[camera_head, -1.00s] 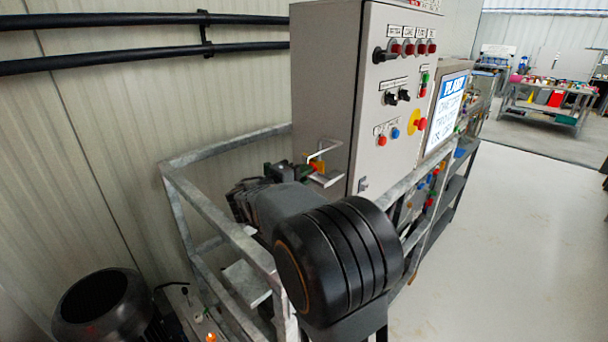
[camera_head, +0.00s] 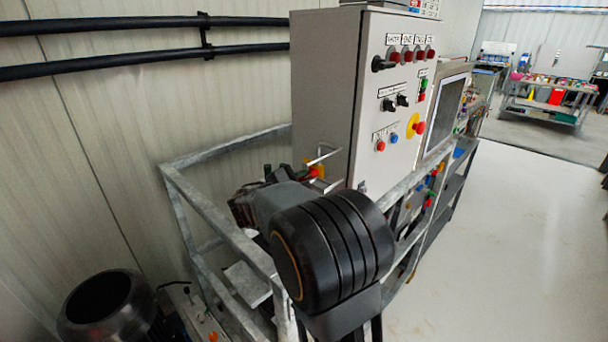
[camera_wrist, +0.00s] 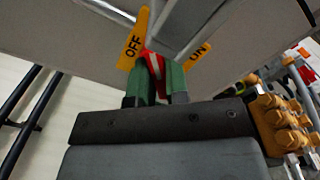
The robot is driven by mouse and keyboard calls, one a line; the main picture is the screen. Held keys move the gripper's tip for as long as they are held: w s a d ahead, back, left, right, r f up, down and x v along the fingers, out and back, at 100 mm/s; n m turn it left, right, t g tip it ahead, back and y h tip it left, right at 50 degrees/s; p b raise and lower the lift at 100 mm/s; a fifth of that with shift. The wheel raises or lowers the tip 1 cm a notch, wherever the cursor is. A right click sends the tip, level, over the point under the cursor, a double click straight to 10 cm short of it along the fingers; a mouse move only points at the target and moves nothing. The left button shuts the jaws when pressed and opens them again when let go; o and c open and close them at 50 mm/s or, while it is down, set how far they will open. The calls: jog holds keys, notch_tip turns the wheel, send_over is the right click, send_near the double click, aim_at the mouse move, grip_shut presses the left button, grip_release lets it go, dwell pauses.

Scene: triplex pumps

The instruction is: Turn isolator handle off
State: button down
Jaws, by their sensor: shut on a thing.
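In the wrist view the red isolator handle (camera_wrist: 152,63) lies between the green fingertips of my gripper (camera_wrist: 157,82), which is shut on it. Behind it is a yellow plate with an OFF label (camera_wrist: 133,40) at the left and an ON label (camera_wrist: 197,56) at the right. The handle's visible red part leans toward the OFF side; its far end is hidden. In the head view the red isolator handle (camera_head: 317,171) shows small on the side of the grey cabinet (camera_head: 322,90), partly hidden by my arm.
A metal guard frame (camera_head: 335,153) surrounds the isolator closely. A galvanised rail frame (camera_head: 215,215) stands around the cabinet's base. Clear floor (camera_head: 500,220) lies at the right.

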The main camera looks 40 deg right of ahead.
jog(key=n+p, duration=0.4)
jog(key=n, duration=0.1)
jog(key=shift+r+n, duration=0.2)
jog(key=shift+n, duration=0.1)
jog(key=shift+f+n+p, duration=0.15)
jog(key=shift+n+p, duration=1.6)
jog(key=shift+n, duration=0.25)
jog(key=shift+f, duration=0.1)
jog(key=c, duration=1.1)
grip_release()
jog(key=a+b, duration=0.1)
jog(key=a, duration=0.3)
jog(key=s+a+b, duration=0.1)
jog(key=a, duration=0.4)
jog(key=s+a+b, duration=0.1)
jog(key=a, duration=0.3)
jog(key=shift+a, duration=0.35)
